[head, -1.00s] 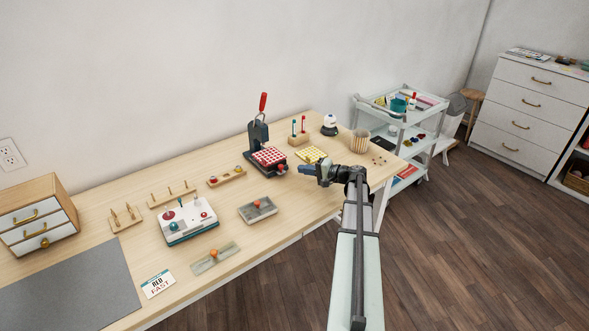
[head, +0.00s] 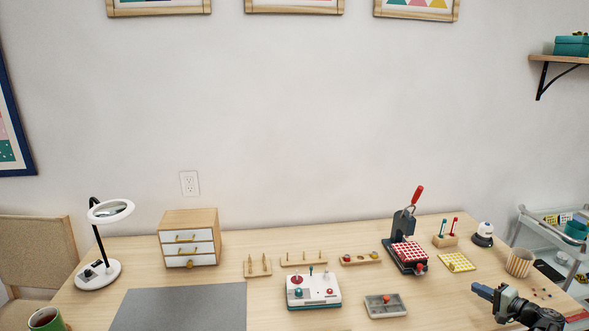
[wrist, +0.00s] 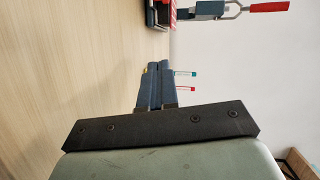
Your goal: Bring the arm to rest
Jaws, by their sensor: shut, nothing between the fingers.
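My gripper (head: 483,291) is at the lower right of the head view, over the right part of the wooden table (head: 262,287). Its blue-grey fingers point left and are together with nothing between them. In the wrist view the two fingers (wrist: 159,72) lie side by side, closed. The arm behind the gripper runs out of the bottom right of the head view.
A press with a red handle (head: 404,242), a yellow dotted pad (head: 457,262), a pen block (head: 445,240) and a striped cup (head: 519,262) stand near my gripper. A trolley (head: 548,240) stands right.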

